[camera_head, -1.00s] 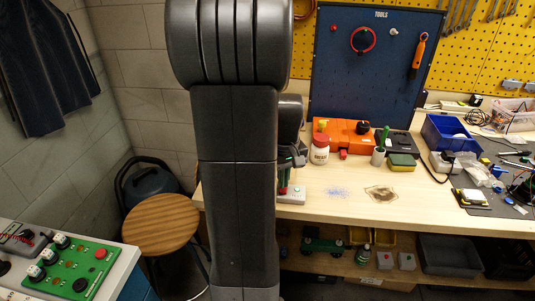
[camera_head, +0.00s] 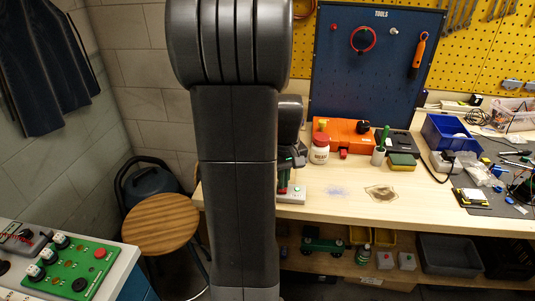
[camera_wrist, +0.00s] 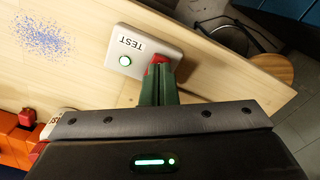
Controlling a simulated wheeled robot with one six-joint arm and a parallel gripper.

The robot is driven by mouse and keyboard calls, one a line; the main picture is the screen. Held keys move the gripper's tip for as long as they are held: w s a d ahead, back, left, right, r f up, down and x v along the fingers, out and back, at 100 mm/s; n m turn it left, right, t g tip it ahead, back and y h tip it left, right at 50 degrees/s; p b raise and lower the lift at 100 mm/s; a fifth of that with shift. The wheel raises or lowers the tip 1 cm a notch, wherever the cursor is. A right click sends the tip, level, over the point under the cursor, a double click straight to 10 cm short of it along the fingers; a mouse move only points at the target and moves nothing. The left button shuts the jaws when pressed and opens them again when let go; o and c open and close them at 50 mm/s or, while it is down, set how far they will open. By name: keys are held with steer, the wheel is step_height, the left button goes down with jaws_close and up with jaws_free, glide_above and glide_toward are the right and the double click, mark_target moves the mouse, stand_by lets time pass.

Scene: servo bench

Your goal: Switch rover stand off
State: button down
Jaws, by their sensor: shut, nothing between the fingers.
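A pale box labelled TEST (camera_wrist: 145,45) lies on the wooden bench in the wrist view, with a green-lit button (camera_wrist: 125,61) on it. The box (camera_head: 294,196) also shows in the head view, near the bench's front edge. My gripper (camera_wrist: 158,75) is shut and empty, its dark green fingers pointing down at the box end away from the lit button. A red part (camera_wrist: 161,60) shows at the fingertips; I cannot tell whether it is a switch or part of the fingers, or whether they touch. My gripper (camera_head: 284,184) is partly behind my arm in the head view.
A white jar (camera_head: 319,152) and an orange case (camera_head: 350,132) stand behind the box. Bare bench lies to its right, with a blue speckled patch (camera_head: 338,191). A green wheeled thing (camera_head: 322,245) sits on the shelf below. A green control panel (camera_head: 65,265) is at front left.

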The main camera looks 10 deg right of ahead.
steer(key=shift+f+b, duration=0.55)
steer(key=shift+f, duration=0.25)
steer(key=shift+r, duration=0.1)
step_height(320, 180, up, 7)
steer(key=p, duration=0.6)
stand_by(0.4)
steer(key=shift+f, duration=0.2)
